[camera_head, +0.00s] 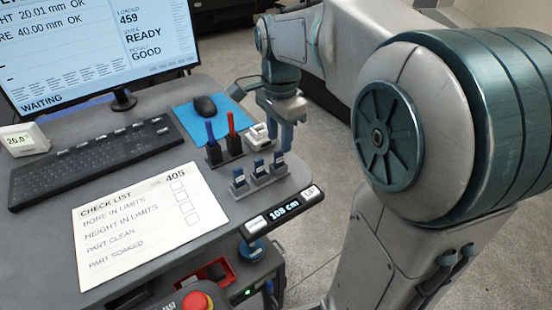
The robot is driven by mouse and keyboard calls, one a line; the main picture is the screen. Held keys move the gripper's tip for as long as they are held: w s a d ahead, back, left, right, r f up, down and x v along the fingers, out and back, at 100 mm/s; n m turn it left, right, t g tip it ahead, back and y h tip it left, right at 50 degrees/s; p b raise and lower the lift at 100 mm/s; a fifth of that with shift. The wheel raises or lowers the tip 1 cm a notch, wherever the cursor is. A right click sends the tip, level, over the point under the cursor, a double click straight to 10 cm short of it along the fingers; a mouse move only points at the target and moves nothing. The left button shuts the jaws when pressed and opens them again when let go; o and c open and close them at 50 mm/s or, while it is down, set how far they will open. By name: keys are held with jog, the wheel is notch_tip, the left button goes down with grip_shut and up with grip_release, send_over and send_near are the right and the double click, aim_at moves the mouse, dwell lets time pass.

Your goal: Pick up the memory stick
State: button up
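Three small dark-blue sticks, which look like memory sticks, stand upright in a grey stepped holder (262,184) near the right edge of the desk. They are the left stick (239,176), the middle stick (259,166) and the right stick (279,158). Which one the task means I cannot tell. My gripper (280,138) points down just behind the right stick, at the desk's right edge. Its two fingers look apart, with nothing seen between them. The exact gap and height between the fingertips and the right stick are hard to judge.
A pen holder (214,157) with blue and red pens and a small white device (258,138) stand close behind the sticks. A check list sheet (150,222), keyboard (95,160), mouse (205,106) and monitor (95,50) are left. A height display (284,212) is in front.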

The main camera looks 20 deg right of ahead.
aim_at(279, 150)
notch_tip(279, 150, down, 5)
jog(key=shift+w+p, duration=0.1)
jog(key=shift+p, duration=0.5)
grip_shut()
jog(key=shift+r, duration=0.1)
jog(key=shift+r, duration=0.6)
notch_tip(279, 150, up, 3)
jog(key=shift+f+b, duration=0.1)
jog(key=shift+b, duration=0.5)
jog(key=s+d+r+b, duration=0.2)
jog(key=s+d+r, duration=0.4)
jog(key=d, duration=0.3)
jog(key=shift+d+r, duration=0.4)
jog(key=shift+s+r, duration=0.1)
jog(key=shift+r, duration=0.05)
